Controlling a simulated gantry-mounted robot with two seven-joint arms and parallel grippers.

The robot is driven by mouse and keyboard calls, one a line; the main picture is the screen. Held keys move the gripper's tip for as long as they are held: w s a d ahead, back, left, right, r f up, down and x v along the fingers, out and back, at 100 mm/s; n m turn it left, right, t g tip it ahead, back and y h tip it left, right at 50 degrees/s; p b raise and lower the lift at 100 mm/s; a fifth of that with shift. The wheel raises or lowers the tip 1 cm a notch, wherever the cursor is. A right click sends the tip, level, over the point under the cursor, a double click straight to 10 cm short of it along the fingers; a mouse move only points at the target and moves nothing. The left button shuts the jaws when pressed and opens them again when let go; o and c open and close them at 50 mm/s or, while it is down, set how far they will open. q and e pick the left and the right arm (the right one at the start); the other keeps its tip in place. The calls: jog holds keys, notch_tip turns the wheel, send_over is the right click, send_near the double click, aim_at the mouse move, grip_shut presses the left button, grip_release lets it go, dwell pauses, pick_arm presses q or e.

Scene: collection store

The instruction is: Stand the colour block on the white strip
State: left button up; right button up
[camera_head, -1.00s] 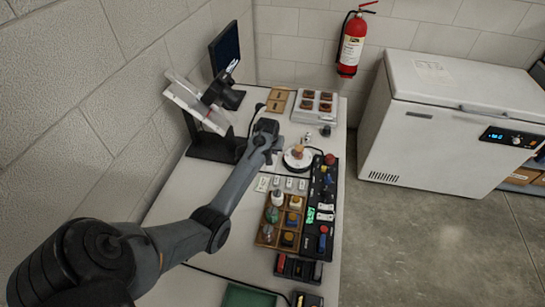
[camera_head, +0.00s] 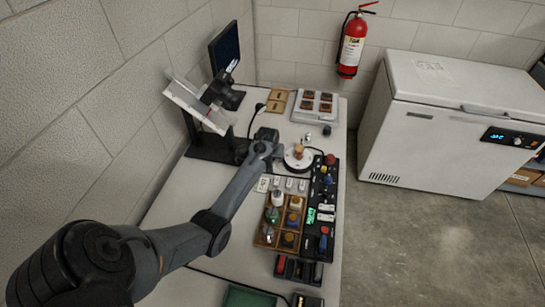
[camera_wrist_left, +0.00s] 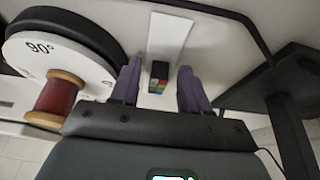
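My left gripper (camera_wrist_left: 159,70) is open, pointing down at the table, and it also shows in the head view (camera_head: 265,143). The colour block (camera_wrist_left: 159,78), a small dark block with coloured patches on one face, is between its two purple fingers, with a gap on both sides. The white strip (camera_wrist_left: 171,35) lies on the table; the block appears at its near end, upright, with its contact at the base partly unclear. In the head view the gripper hides block and strip. My right gripper is out of view.
A round white dial (camera_wrist_left: 90,58) marked 90° with a reddish spool (camera_wrist_left: 55,98) is close on the left in the wrist view. A black stand (camera_wrist_left: 290,75) is on the right. A wooden tray (camera_head: 258,237) of bottles and a black rack (camera_head: 313,240) stand nearer on the table.

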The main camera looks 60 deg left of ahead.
pick_arm(q)
jog(key=shift+r, duration=0.1)
jog(key=shift+r, duration=0.25)
jog(key=p+v, duration=0.3)
jog(key=v, duration=0.8)
jog(key=shift+s+d+r, duration=0.15)
jog(key=shift+r, duration=0.15)
